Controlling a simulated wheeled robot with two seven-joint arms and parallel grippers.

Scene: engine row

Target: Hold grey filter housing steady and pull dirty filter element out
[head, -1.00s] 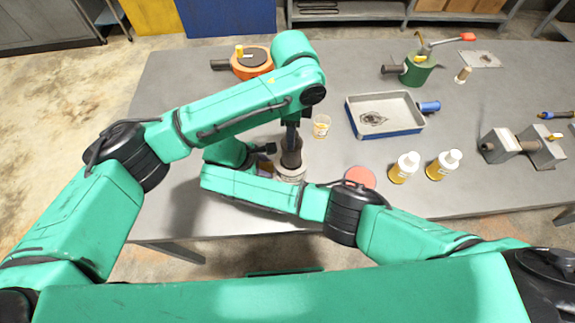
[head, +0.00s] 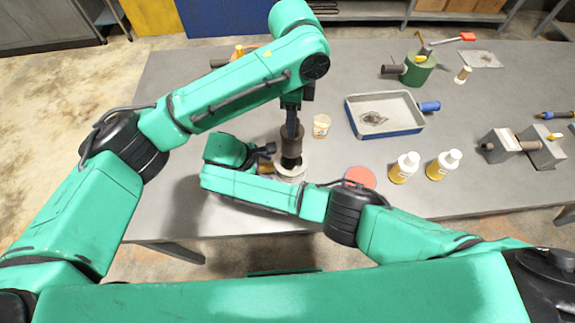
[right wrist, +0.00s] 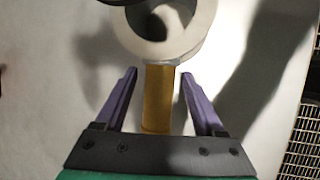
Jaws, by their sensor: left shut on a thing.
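The grey filter housing (head: 288,174) stands near the table's front edge. It also shows in the right wrist view as a pale ring (right wrist: 187,45) with a yellow-brown stub (right wrist: 159,95). The dirty filter element (head: 292,138) is a dark brown cylinder, upright above the housing. My left gripper (head: 291,120) is shut on its top from above. Whether its lower end is clear of the housing, I cannot tell. My right gripper (right wrist: 159,82) is open, its purple fingers either side of the stub with gaps showing. In the head view my right arm partly hides it and the housing.
A small clear cup (head: 321,126) stands right of the element. My left arm covers much of the back left.

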